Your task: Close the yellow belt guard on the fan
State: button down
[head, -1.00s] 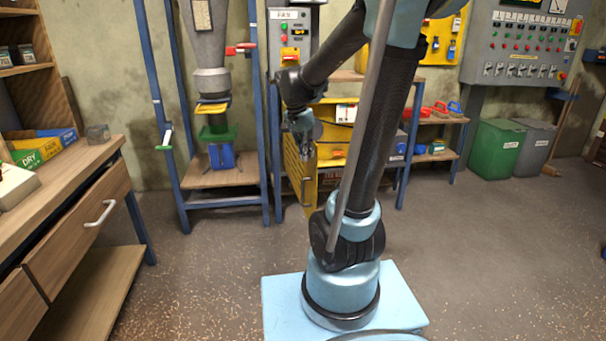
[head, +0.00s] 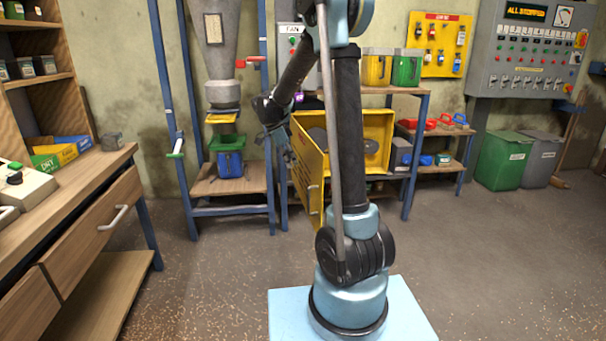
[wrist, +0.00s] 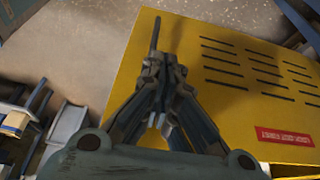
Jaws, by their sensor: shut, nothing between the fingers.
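The yellow belt guard (head: 308,172) stands swung open in the head view, its panel jutting toward me from the yellow fan housing (head: 378,128). Dark round pulleys show inside the housing, partly hidden by my arm. In the wrist view the guard (wrist: 225,85) is a broad yellow sheet with rows of dark slots and a red label. My gripper (head: 287,156) is at the left, outer side of the guard panel. In the wrist view my gripper (wrist: 155,75) is shut and empty, over the panel's left edge. I cannot tell whether it touches the panel.
A blue-framed stand with a hopper and a blue bucket (head: 230,163) is left of the guard. A wooden bench (head: 75,190) is at the left. Green and grey bins (head: 502,160) stand at the right. The floor (head: 480,260) in front is clear.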

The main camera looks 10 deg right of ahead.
jog(key=d+f, duration=0.7)
jog(key=f, duration=0.1)
jog(key=shift+w+d+f, duration=0.3)
jog(key=shift+w+f, duration=0.05)
jog(key=shift+f, duration=0.05)
